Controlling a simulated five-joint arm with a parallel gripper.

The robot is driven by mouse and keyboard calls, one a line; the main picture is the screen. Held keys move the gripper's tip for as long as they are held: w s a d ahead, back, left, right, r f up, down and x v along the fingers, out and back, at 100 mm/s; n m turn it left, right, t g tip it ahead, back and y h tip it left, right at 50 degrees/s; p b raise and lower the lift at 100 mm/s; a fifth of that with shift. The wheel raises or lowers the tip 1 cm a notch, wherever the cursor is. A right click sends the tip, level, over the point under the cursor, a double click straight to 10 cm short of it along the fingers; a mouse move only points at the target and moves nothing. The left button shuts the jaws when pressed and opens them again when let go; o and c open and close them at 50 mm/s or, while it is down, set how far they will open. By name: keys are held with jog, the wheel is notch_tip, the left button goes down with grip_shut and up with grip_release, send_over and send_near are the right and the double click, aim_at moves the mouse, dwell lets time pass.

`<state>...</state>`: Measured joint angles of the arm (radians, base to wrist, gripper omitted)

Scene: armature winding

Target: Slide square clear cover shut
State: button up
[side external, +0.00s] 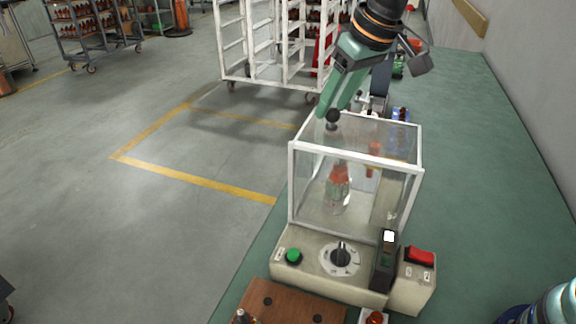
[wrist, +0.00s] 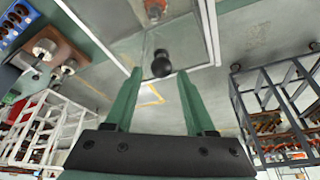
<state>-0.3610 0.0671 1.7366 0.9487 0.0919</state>
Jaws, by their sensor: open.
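The square clear cover (side external: 309,186) is a see-through box with white edges, standing on the beige machine base. A round black knob (side external: 332,116) sits at its top left part. My gripper (side external: 328,108) comes down from above with its green fingertips close to the knob. In the wrist view, the gripper (wrist: 158,72) is open and the knob (wrist: 161,63) lies between and just beyond the two fingertips. I cannot tell whether either finger touches it. A red-and-clear part (side external: 338,187) stands inside the cover. How far the cover is slid is hard to tell.
The base carries a green button (side external: 293,256), a dial (side external: 341,256) and a red switch (side external: 420,255). A brown board (side external: 290,305) lies in front. A white rack trolley (side external: 235,45) stands behind on the grey floor. A wall (side external: 530,80) rises at the right.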

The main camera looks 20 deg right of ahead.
jog(key=shift+r, duration=2.6)
jog(key=shift+s+d, duration=0.2)
jog(key=shift+d, duration=0.15)
jog(key=shift+m+t+h, duration=0.4)
jog(key=shift+m, duration=0.3)
jog(key=s+d, duration=0.2)
jog(key=d, duration=0.1)
jog(key=s+d+f, duration=0.1)
jog(key=s+d, duration=0.1)
jog(key=d, duration=0.1)
jog(key=s+d, duration=0.2)
jog(key=d, duration=0.1)
jog(key=shift+s+f, duration=0.25)
jog(key=shift+f, duration=0.1)
jog(key=s+d+f+m, duration=0.1)
jog(key=s+d+f, duration=0.5)
jog(key=s, duration=0.2)
jog(key=shift+d+m+t+h, duration=0.3)
jog(key=shift+h, duration=0.1)
